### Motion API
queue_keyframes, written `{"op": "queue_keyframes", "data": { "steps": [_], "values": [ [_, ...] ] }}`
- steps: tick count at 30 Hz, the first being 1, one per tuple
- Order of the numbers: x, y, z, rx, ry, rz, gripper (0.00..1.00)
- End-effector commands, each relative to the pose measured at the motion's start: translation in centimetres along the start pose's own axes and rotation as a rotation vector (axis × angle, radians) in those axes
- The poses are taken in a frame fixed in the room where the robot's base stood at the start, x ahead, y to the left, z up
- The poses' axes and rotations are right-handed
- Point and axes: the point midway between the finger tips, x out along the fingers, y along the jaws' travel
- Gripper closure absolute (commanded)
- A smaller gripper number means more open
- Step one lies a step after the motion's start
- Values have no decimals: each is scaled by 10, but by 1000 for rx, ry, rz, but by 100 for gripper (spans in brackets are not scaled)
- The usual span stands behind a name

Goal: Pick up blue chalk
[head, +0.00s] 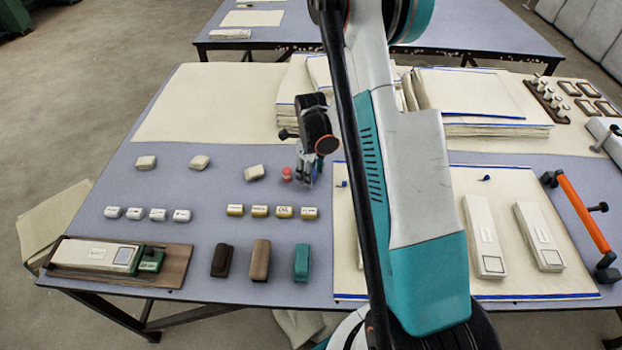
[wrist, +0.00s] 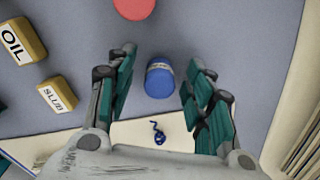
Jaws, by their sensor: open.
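A short blue cylinder with a pale label band, which looks like the blue chalk (wrist: 160,78), stands on the table in the wrist view. My gripper (wrist: 161,60) is open, with one finger on each side of the cylinder and a visible gap on both sides. In the head view my gripper (head: 309,170) points down at the table beside a red cylinder (head: 287,174). The blue cylinder is mostly hidden behind my fingers there. The red cylinder also shows at the top of the wrist view (wrist: 135,8).
A cream cloth (head: 420,175) with a blue squiggle (wrist: 158,132) lies close by. Labelled blocks, OIL (wrist: 22,42) and SLUB (wrist: 57,94), lie to the left. Stacked cloths (head: 480,100) stand behind, right. Bare table (head: 330,105) is limited near my gripper.

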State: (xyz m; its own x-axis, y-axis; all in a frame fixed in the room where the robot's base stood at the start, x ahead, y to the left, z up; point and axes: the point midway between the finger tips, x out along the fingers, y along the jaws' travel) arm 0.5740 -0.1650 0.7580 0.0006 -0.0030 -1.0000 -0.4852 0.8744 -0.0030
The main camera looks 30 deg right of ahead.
Motion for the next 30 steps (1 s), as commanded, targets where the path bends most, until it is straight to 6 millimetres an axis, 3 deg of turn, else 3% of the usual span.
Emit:
{"op": "queue_keyframes", "data": {
  "steps": [6, 12, 23, 30],
  "values": [
    [0, 0, 0, 0, 0, 0, 54],
    [0, 0, 0, 0, 0, 0, 100],
    [-1, 0, 0, 0, 0, 0, 100],
    [-20, 0, 0, 0, 0, 0, 100]
  ]
}}
